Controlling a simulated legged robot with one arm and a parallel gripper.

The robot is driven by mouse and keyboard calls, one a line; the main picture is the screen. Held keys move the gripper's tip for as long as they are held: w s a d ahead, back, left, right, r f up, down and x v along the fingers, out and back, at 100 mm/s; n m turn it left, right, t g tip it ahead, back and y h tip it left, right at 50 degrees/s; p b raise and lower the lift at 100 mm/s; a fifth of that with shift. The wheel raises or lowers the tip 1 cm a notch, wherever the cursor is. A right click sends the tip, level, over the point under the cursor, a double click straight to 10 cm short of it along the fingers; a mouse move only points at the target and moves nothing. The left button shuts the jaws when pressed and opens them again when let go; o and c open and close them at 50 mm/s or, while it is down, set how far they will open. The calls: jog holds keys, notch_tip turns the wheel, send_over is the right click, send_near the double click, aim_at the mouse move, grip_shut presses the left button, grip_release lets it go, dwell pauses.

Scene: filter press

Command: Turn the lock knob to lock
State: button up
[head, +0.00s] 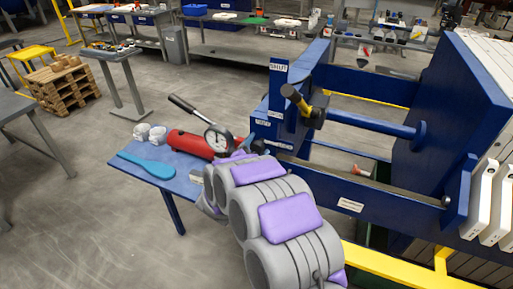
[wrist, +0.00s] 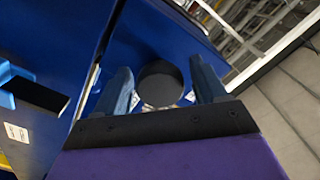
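The lock knob (wrist: 160,83) is a round black disc in the wrist view, in front of a blue panel. My gripper (wrist: 163,76) is open, with one blue-grey finger on each side of the knob. A gap shows between each finger and the knob, and I cannot tell whether the knob is within the fingers' depth. In the head view my grey and purple arm reaches toward the blue press frame (head: 345,185), beside small white labels. There a dark round shape (head: 258,146) shows near the arm's end, and the gripper itself is mostly hidden.
A yellow-and-black handle (head: 297,101) sticks out of the frame by a SHUT sign (head: 278,67). A small blue table (head: 160,165) left of the arm holds a red cylinder (head: 188,144), a gauge (head: 218,138) and a blue paddle-shaped tool (head: 148,165).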

jog(key=shift+s, duration=0.15)
jog(key=p+v, duration=0.2)
jog(key=v, duration=1.5)
